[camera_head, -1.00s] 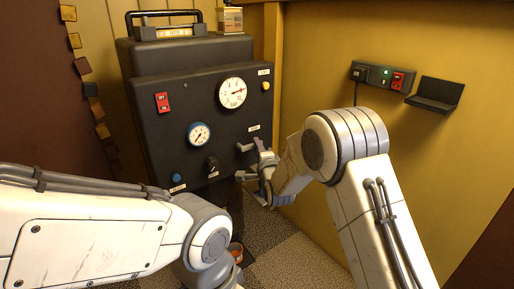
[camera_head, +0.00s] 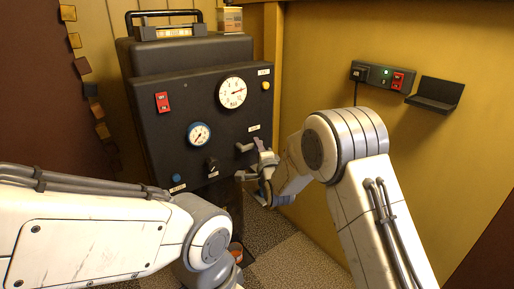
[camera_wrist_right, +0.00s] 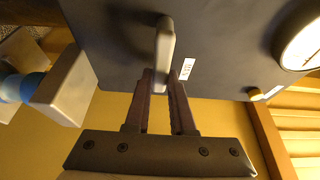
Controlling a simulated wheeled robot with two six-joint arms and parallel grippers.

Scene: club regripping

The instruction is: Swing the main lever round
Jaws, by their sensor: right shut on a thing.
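The main lever (camera_head: 244,147) is a short pale grey handle low on the right of the dark machine's front panel (camera_head: 180,115). My right gripper (camera_head: 257,149) is at the lever. In the right wrist view the lever (camera_wrist_right: 165,42) points toward me, and the dark fingers (camera_wrist_right: 163,75) are on either side of its end, shut on it. A small label sits beside the lever. My left arm comes in from the left in the head view, and its gripper is not visible.
The panel carries a red switch (camera_head: 162,102), a large white gauge (camera_head: 232,92), a smaller blue-rimmed gauge (camera_head: 199,134), a black knob (camera_head: 211,165) and a blue button (camera_head: 176,178). A wall socket box (camera_head: 384,77) and a small shelf (camera_head: 435,95) are on the yellow wall at right.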

